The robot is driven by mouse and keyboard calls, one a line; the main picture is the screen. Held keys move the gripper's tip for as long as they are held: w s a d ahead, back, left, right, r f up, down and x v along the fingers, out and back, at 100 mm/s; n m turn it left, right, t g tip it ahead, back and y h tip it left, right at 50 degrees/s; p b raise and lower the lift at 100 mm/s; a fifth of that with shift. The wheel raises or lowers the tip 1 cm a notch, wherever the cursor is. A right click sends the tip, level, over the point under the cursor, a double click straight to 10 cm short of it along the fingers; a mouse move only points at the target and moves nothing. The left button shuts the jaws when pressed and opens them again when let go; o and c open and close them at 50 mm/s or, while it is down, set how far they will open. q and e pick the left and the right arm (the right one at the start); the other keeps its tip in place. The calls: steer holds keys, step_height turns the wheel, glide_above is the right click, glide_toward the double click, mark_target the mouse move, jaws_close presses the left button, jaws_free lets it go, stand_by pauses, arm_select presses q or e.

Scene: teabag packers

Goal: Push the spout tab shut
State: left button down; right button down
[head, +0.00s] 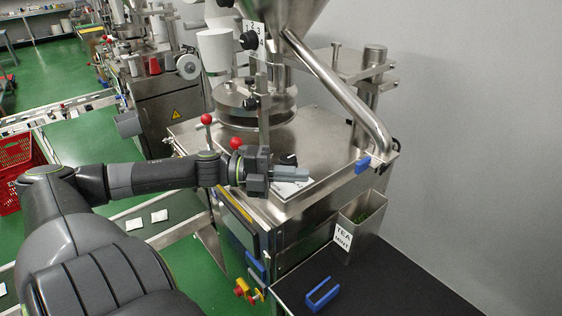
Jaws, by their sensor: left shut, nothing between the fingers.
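The blue spout tab (363,164) sits at the lower end of the slanted steel spout tube (340,92), near the right edge of the machine top. Whether the tab is open or shut is too small to tell. My left gripper (304,174) is shut and empty. It points right over the machine top, to the left of the tab and apart from it in the picture. My right gripper is not in view.
A steel bin labelled TEA MINT (352,232) stands below the spout end on a black table (400,285). A blue U-shaped piece (322,294) lies on that table. Red-knobbed levers (207,119) stand near my left wrist. A grey wall is at the right.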

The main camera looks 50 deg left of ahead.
arm_select(q)
steer(key=p+v, duration=0.1)
steer(key=v, duration=0.2)
stand_by(0.7)
